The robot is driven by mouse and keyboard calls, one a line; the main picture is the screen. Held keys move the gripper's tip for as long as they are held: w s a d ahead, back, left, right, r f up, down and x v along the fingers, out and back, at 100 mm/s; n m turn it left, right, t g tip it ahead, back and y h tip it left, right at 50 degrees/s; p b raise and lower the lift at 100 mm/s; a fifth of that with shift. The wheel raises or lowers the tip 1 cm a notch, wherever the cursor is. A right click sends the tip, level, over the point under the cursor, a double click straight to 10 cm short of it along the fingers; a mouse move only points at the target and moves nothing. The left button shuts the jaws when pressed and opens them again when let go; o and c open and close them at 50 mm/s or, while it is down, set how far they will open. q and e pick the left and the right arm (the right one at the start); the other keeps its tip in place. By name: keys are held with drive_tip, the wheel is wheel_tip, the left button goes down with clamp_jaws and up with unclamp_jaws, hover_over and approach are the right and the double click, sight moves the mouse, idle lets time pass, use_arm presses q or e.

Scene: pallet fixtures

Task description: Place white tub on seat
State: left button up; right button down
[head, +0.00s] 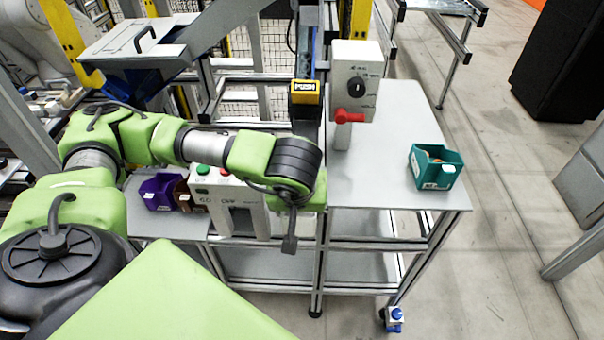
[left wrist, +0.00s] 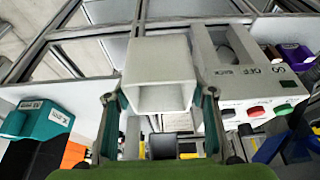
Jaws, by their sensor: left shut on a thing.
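A white square, hollow tub (left wrist: 160,72) is between the two fingers of my left gripper (left wrist: 160,98) in the left wrist view, its open end facing the camera. My left gripper (head: 290,238) is shut on it. In the head view the gripper hangs beside the white button box, and I cannot make out the tub there. The box (head: 238,205) has a dark recess in its front; it also shows in the left wrist view (left wrist: 248,88), close beside the tub. I cannot tell which part is the seat. My right gripper is not in view.
A teal bin (head: 436,167) stands on the right table (head: 385,185). A purple bin (head: 160,192) and a brown bin (head: 185,198) are left of the button box. The right table's middle is clear.

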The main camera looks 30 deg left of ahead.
use_arm(q)
drive_tip(key=w+a, duration=0.1)
drive_tip(key=w, duration=0.1)
drive_tip(key=w+a+p, duration=0.1)
drive_tip(key=w+a, duration=0.1)
drive_tip(key=w, duration=0.1)
drive_tip(key=w+a+p, duration=0.1)
drive_tip(key=w, duration=0.1)
drive_tip(key=shift+w+a+r, duration=0.15)
drive_tip(key=shift+w+a, duration=0.15)
drive_tip(key=shift+a, duration=0.05)
drive_tip(key=shift+w+a+r+p, duration=0.1)
drive_tip(key=shift+w+a+p, duration=0.3)
drive_tip(key=shift+w, duration=0.2)
drive_tip(key=shift+w+a+p, duration=0.3)
drive_tip(key=shift+w+p, duration=0.1)
drive_tip(key=shift+w, duration=0.15)
drive_tip(key=shift+p+x, duration=0.45)
drive_tip(key=shift+x, duration=0.4)
drive_tip(key=shift+f, duration=0.2)
drive_tip(key=shift+f+b, duration=0.15)
drive_tip(key=shift+b, duration=0.2)
drive_tip(key=o, duration=1.1)
